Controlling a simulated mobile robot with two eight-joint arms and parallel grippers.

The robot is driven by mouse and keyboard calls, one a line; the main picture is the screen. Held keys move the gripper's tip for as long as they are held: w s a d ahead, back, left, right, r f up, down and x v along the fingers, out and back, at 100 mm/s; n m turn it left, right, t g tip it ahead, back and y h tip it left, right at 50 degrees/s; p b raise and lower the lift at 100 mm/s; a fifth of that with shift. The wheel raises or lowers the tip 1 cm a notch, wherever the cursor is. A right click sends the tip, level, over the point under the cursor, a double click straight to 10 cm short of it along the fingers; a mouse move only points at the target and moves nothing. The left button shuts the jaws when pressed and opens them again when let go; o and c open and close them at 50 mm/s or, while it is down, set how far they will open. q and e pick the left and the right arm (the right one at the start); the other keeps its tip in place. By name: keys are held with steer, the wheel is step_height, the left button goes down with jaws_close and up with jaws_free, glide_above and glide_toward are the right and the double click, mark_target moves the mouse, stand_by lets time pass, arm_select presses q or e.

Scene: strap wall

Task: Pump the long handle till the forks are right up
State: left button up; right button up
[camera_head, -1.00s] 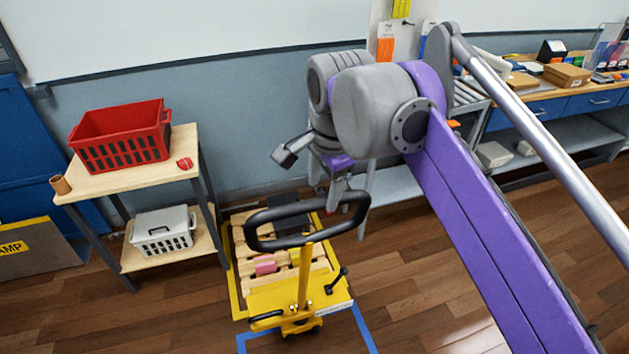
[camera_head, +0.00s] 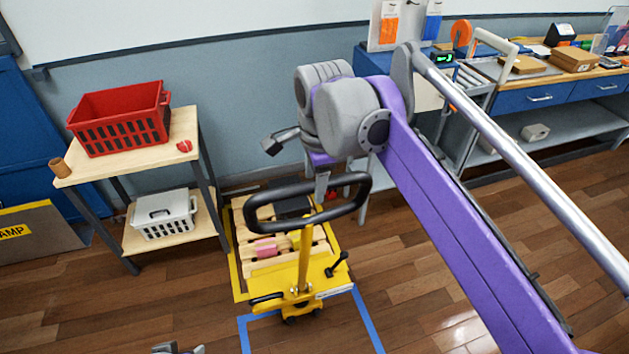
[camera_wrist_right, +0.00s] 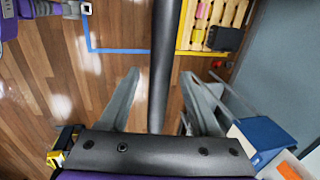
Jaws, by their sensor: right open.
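A yellow pallet truck (camera_head: 303,290) stands on the floor, its long yellow handle (camera_head: 306,250) rising to a black loop grip (camera_head: 262,240). A slatted wooden pallet (camera_head: 250,266) sits behind it; the forks are hidden. My right gripper (camera_head: 322,188) is at the far side of the loop. In the right wrist view, my right gripper (camera_wrist_right: 160,78) is open, with a black bar of the loop (camera_wrist_right: 165,45) passing between its fingers; I cannot tell whether they touch it. A grey bit of my left gripper (camera_head: 178,349) shows at the bottom edge, its jaws unclear.
A wooden shelf table (camera_head: 120,180) with a red crate (camera_head: 120,118) and a grey basket (camera_head: 163,217) stands left of the truck. A grey cart (camera_head: 450,125) and a workbench (camera_head: 560,95) are at the right. Blue tape (camera_head: 367,320) marks the floor. Wooden floor at right is clear.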

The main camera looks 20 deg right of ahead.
steer(key=shift+f, duration=0.15)
jaws_close()
stand_by(1.4)
